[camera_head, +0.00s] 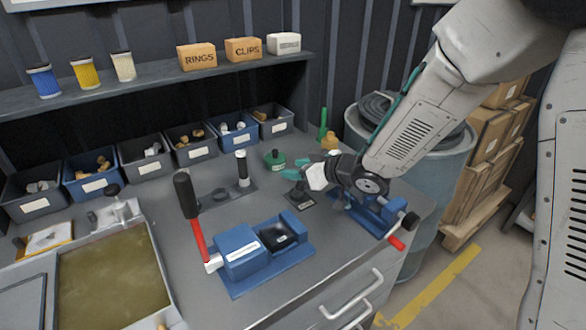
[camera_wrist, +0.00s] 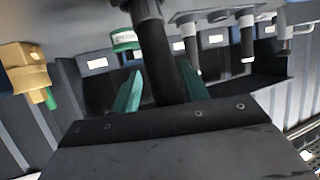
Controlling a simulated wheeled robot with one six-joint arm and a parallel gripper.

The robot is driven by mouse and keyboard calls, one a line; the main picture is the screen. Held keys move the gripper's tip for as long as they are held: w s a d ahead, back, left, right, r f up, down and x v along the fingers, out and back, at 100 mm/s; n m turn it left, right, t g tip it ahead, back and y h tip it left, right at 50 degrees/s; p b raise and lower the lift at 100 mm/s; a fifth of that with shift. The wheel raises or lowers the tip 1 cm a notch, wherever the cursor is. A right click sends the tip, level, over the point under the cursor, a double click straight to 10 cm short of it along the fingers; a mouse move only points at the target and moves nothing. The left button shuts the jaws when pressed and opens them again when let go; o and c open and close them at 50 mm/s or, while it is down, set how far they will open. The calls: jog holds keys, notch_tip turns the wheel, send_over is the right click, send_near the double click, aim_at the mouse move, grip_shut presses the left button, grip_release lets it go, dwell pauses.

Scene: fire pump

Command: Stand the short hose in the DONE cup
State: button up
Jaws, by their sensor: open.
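My gripper (camera_head: 292,174) is open above the bench, right of centre, with teal fingers. In the wrist view its fingers (camera_wrist: 160,90) stand on either side of a dark upright tube (camera_wrist: 157,50), apparently the short hose; I cannot tell whether they touch it. The tube's far end meets a dark ring-like base; in the head view a small dark labelled plate (camera_head: 301,200) lies under the gripper. A round green cup (camera_head: 275,159), apparently the DONE cup, stands just left of the gripper; it also shows in the wrist view (camera_wrist: 124,39). Its label is unreadable.
A blue vise (camera_head: 262,256) is in front, another blue device (camera_head: 367,215) at right. A brass fitting (camera_head: 331,140) and green stick (camera_head: 323,122) stand behind. Bins (camera_head: 145,158) line the back.

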jog(key=s+d+r+m+h, duration=0.3)
jog(key=s+d+r+h, duration=0.1)
jog(key=d, duration=0.5)
jog(key=s+d+r+m+h, duration=0.2)
jog(key=s+d+r+h, duration=0.15)
jog(key=d, duration=0.55)
jog(key=s+d+r+m+h, duration=0.3)
jog(key=s+d+r+h, duration=0.15)
jog(key=d, duration=0.45)
jog(key=s+a+m+g+y, duration=0.1)
jog(key=s+g, duration=0.6)
jog(key=s, duration=1.5)
jog(key=shift+s+a+r+m, duration=0.15)
jog(key=shift+s+a+m, duration=0.25)
jog(key=shift+m, duration=0.3)
